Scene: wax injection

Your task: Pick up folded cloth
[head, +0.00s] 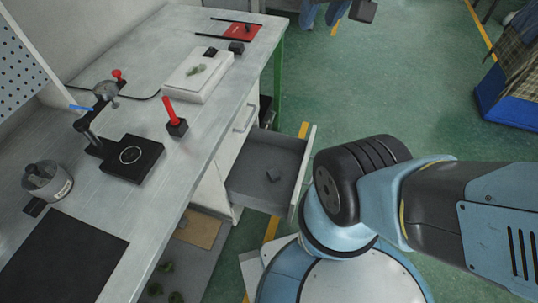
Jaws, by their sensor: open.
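I cannot make out a folded cloth for certain. My blue arm fills the right of the head view, to the right of the drawer. My gripper is out of the picture.
On the bench stand a dial-gauge stand (130,158), a red-handled tool in a black block (176,127), a metal can (47,180), a black mat (62,258) and a red pad (242,32). The open drawer juts out over the floor. Green floor (400,90) beyond is mostly clear.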

